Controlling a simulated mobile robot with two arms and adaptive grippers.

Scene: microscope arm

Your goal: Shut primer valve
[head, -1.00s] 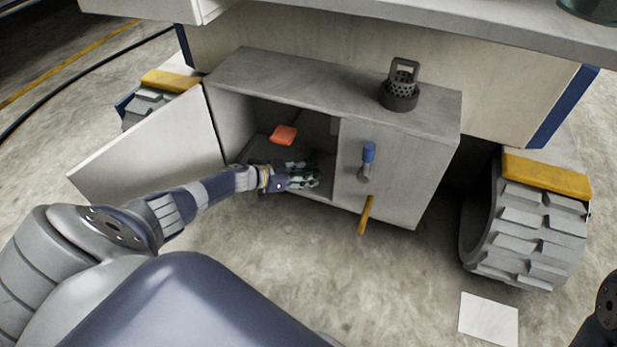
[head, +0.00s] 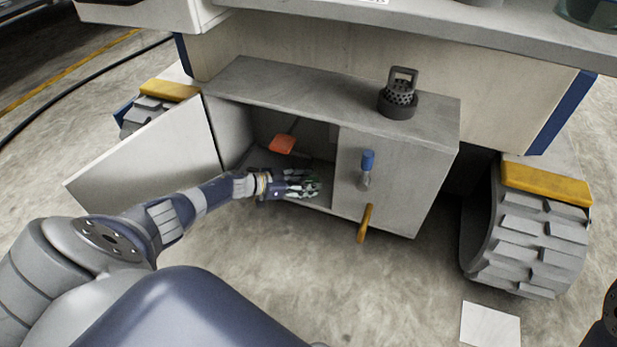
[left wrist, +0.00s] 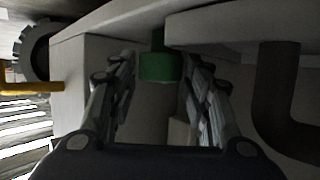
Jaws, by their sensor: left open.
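My left gripper (head: 312,186) is open at the mouth of the low cabinet (head: 290,90), low in its opening. In the left wrist view its two fingers (left wrist: 160,85) stand apart, on either side of a green knob or cap (left wrist: 160,67). The green part appears to lie between or just beyond the fingers, and I cannot tell whether they touch it. An orange-red lever or paddle (head: 282,144) on a dark stem is inside the cabinet, above and behind the gripper. No label shows which part is the primer valve. My right gripper is out of view.
The cabinet's door (head: 150,155) stands open on the left. A blue-handled part (head: 367,160) and a yellow handle (head: 364,223) stick out from its right front. A dark perforated fitting (head: 399,95) stands on top. A tracked wheel (head: 525,235) is at the right.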

